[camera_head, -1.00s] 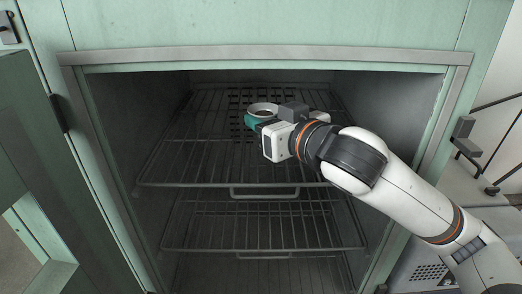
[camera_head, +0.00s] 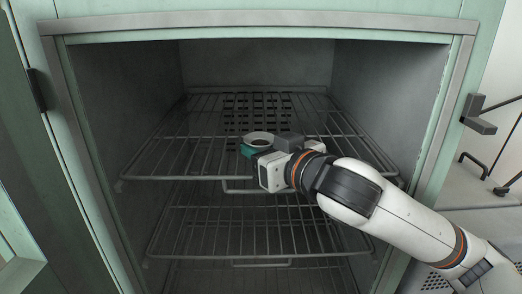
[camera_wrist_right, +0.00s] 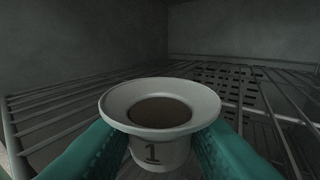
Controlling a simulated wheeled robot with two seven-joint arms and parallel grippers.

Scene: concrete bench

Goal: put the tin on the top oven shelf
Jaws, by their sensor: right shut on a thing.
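The tin (camera_wrist_right: 160,104) is a small white round vessel with a wide flared rim, a brown inside and a "1" on its front. In the head view its pale rim (camera_head: 259,138) shows at the teal fingers. My right gripper (camera_head: 254,151) is shut on the tin, with one teal finger on each side of it in the wrist view. The tin is upright at the top oven shelf (camera_head: 190,130), a wire rack, over its front middle part. I cannot tell whether its base touches the wires. My left gripper is not in view.
A lower wire rack (camera_head: 200,232) sits below the top shelf. The grey oven walls (camera_head: 395,110) close in on both sides, with my right arm near the right one. The open green door (camera_head: 30,150) stands at the left. The top shelf looks bare around the tin.

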